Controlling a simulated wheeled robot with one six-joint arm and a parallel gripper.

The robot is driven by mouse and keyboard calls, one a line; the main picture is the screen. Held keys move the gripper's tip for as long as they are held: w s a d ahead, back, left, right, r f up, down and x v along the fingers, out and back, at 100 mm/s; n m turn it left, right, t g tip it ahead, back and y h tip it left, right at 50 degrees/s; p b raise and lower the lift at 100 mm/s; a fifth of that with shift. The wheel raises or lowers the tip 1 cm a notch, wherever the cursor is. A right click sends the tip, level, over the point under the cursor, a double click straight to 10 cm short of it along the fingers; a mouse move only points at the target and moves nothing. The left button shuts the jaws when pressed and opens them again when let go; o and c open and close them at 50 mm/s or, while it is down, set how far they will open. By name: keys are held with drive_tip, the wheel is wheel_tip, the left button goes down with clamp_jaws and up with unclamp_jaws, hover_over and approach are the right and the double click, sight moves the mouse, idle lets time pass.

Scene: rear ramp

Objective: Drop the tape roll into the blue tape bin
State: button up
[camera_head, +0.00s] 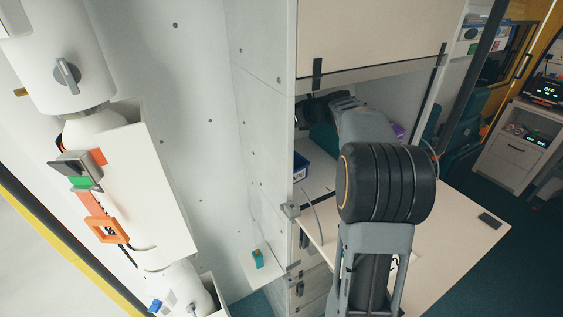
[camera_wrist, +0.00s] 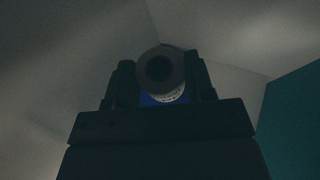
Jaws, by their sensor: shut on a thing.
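The blue tape bin (camera_head: 299,167) stands inside the cabinet in the head view, with a white label partly readable as "APE". My arm reaches into the cabinet opening, and my gripper end (camera_head: 322,104) is a dark shape above and behind the bin. The roll cannot be made out in the head view.
The raised cabinet door (camera_head: 370,35) hangs above the opening, and a lowered flap (camera_head: 465,230) juts out below. A teal object (camera_head: 322,138) and a purple object (camera_head: 399,131) are inside the cabinet. A teal surface (camera_wrist: 292,120) is at right in the wrist view.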

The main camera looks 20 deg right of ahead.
drive_tip(key=f+b, duration=0.2)
drive_tip(key=f, duration=0.1)
drive_tip(key=s+f+b, duration=0.1)
drive_tip(key=f+b, duration=0.1)
drive_tip(key=shift+s+d, duration=0.1)
drive_tip(key=shift+d, duration=0.15)
